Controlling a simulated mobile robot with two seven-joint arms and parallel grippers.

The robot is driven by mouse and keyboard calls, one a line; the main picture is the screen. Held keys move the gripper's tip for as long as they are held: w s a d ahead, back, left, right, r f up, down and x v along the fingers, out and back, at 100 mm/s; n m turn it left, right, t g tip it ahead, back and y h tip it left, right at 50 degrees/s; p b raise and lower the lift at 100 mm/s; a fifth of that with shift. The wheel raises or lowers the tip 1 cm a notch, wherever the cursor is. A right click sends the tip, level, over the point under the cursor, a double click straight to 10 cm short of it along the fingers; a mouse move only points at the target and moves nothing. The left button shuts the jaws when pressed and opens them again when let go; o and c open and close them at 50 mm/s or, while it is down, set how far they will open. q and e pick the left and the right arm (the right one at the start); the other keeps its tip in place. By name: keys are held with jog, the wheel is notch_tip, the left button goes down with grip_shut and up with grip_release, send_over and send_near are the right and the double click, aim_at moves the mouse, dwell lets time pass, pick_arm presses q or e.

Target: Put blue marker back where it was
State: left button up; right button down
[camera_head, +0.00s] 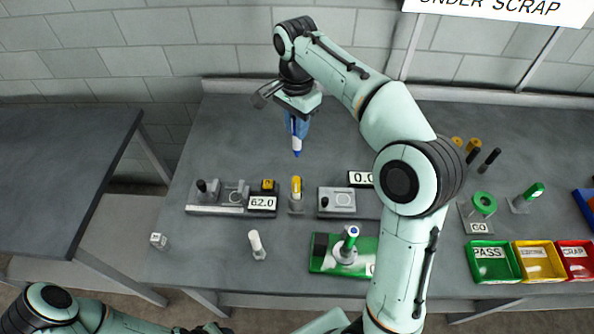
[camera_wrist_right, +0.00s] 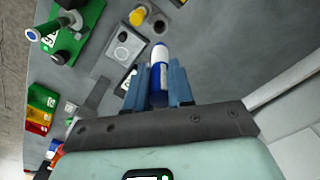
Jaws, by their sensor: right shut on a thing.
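The blue marker (camera_head: 297,146), blue with a white band, points tip-down below my right gripper (camera_head: 296,124). The gripper is shut on it and holds it above the bench, behind the yellow piece in its small stand. In the right wrist view the marker (camera_wrist_right: 159,56) sticks out between the two blue fingers of the gripper (camera_wrist_right: 159,84). Its held part is partly hidden. My left arm shows only at the bottom left edge of the head view, and its gripper is out of the picture.
The yellow piece (camera_head: 296,186) stands between a device reading 62.0 (camera_head: 262,204) and a grey device (camera_head: 337,201). A white piece (camera_head: 256,241) and a green fixture (camera_head: 325,265) are nearer. PASS (camera_head: 493,276), yellow and SCRAP trays lie right. The back left bench is clear.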

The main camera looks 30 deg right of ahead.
jog(key=f, duration=0.3)
jog(key=f+b, duration=0.1)
jog(key=f, duration=0.3)
jog(key=f+b, duration=0.1)
jog(key=f, duration=0.2)
jog(key=shift+s+f, duration=0.25)
jog(key=shift+f, duration=0.15)
pick_arm(q)
jog(key=shift+g, duration=0.3)
jog(key=shift+s+f, duration=1.95)
jog(key=shift+s, duration=0.15)
pick_arm(e)
jog(key=shift+w+f, duration=0.2)
jog(key=shift+f, duration=2.4)
jog(key=shift+f+b, duration=0.15)
jog(key=shift+b, duration=0.15)
jog(key=c, duration=1)
grip_release()
